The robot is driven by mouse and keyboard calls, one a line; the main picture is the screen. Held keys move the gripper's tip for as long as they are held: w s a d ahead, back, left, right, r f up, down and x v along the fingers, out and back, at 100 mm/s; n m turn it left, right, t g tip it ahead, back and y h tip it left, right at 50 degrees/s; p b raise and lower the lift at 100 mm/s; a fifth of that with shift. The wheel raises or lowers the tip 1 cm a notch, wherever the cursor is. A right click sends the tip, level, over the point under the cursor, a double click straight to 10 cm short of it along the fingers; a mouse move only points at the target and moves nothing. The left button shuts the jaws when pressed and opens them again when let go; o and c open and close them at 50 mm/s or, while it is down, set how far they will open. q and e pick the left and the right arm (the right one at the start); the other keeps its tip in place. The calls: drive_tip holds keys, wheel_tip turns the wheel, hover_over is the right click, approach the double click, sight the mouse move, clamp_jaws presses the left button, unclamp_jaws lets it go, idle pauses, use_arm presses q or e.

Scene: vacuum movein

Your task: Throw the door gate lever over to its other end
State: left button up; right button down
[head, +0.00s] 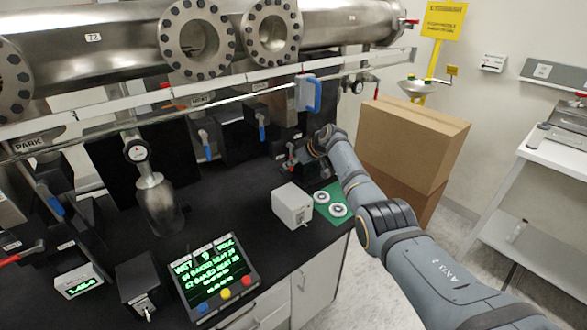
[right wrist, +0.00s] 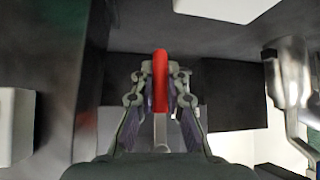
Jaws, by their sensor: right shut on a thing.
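A lever with a red grip (right wrist: 160,72) and a pale metal shank stands between the fingers of my right gripper (right wrist: 161,78) in the right wrist view. The fingers are closed on the red grip from both sides. In the head view my right gripper (head: 298,159) is low at the back right of the black bench, beside a dark block. It hides most of the red-gripped lever there. No label on this lever is legible, so I cannot confirm that it is the door gate lever. My left gripper is not in view.
Blue-handled levers (head: 207,146) line the back, under the steel chamber (head: 110,45). A white box (head: 292,205) and a green plate with two rings (head: 330,204) sit near my right forearm. A display (head: 213,275) is in front. Cardboard boxes (head: 408,145) stand to the right.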

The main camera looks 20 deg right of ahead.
drive_tip(key=shift+a+f+y+b, duration=0.2)
drive_tip(key=shift+a+y+b, duration=0.05)
drive_tip(key=shift+y+b, duration=0.1)
drive_tip(key=shift+s+a, duration=0.1)
drive_tip(key=c, duration=1.5)
unclamp_jaws()
drive_tip(key=shift+a+f, duration=0.1)
drive_tip(key=shift+c, duration=0.2)
drive_tip(key=shift+o, duration=1)
drive_tip(key=shift+a, duration=0.15)
drive_tip(key=shift+r, duration=0.2)
drive_tip(key=shift+d, duration=0.25)
drive_tip(key=shift+r, duration=0.1)
